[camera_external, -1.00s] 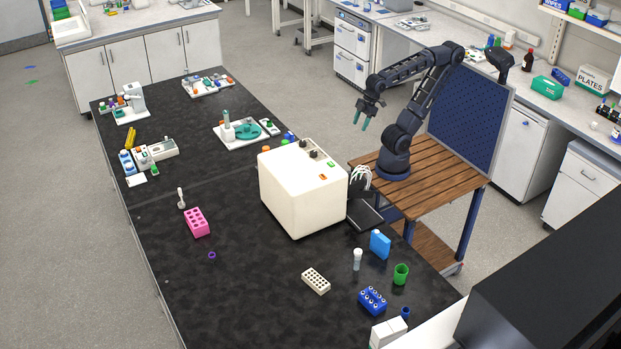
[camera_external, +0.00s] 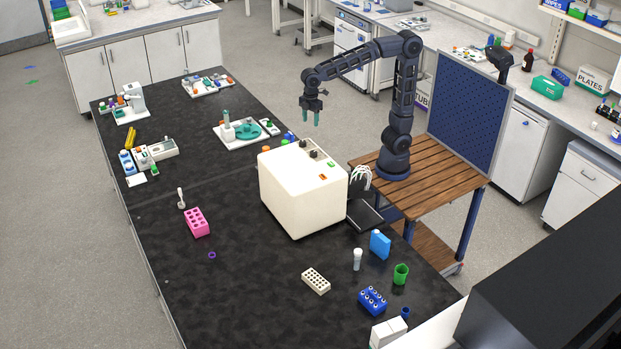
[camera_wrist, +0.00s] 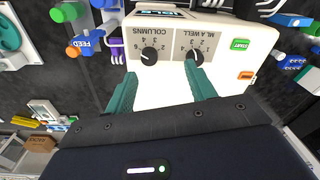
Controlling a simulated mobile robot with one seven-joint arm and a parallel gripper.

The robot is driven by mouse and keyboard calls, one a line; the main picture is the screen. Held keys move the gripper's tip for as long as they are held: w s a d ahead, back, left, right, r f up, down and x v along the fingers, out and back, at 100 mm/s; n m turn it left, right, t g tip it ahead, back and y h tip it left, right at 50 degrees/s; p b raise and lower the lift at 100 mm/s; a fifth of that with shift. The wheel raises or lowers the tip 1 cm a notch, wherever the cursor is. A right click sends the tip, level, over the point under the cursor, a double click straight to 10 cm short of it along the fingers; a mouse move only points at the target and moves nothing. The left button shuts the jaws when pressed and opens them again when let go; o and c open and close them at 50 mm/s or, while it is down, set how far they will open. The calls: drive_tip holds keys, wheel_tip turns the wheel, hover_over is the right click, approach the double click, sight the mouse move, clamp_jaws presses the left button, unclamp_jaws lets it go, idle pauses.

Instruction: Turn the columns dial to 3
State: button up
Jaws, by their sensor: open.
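The white dispenser box (camera_external: 300,195) stands on the black bench. On its top are two black dials. The columns dial (camera_wrist: 149,54) has upside-down labels around it in the wrist view; it shows as the farther knob (camera_external: 303,143) in the external view. I cannot surely read its setting. The second dial, "mL a well" (camera_wrist: 195,57), sits right beside it in the wrist view. My gripper (camera_external: 310,118) is open and empty, teal fingers pointing down, above the box's dial end and apart from it. In the wrist view, the fingers (camera_wrist: 158,88) are spread below the dials.
A green start button (camera_wrist: 240,44) and an orange button (camera_wrist: 246,75) lie near the dials. White tubes (camera_external: 362,176) are at the box's right side. A turntable station (camera_external: 245,130) stands behind the box. The air around my gripper looks clear.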

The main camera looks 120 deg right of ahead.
sight(303, 142)
drive_tip(key=shift+n+g, duration=0.3)
drive_tip(key=w+f, duration=0.1)
drive_tip(key=f, duration=0.3)
drive_tip(key=w+d+f, duration=0.1)
drive_tip(key=f, duration=0.3)
drive_tip(key=w+f, duration=0.1)
drive_tip(key=f, duration=0.2)
drive_tip(key=shift+w+d+f, duration=0.25)
drive_tip(key=shift+d+f, duration=0.15)
drive_tip(key=c, duration=1)
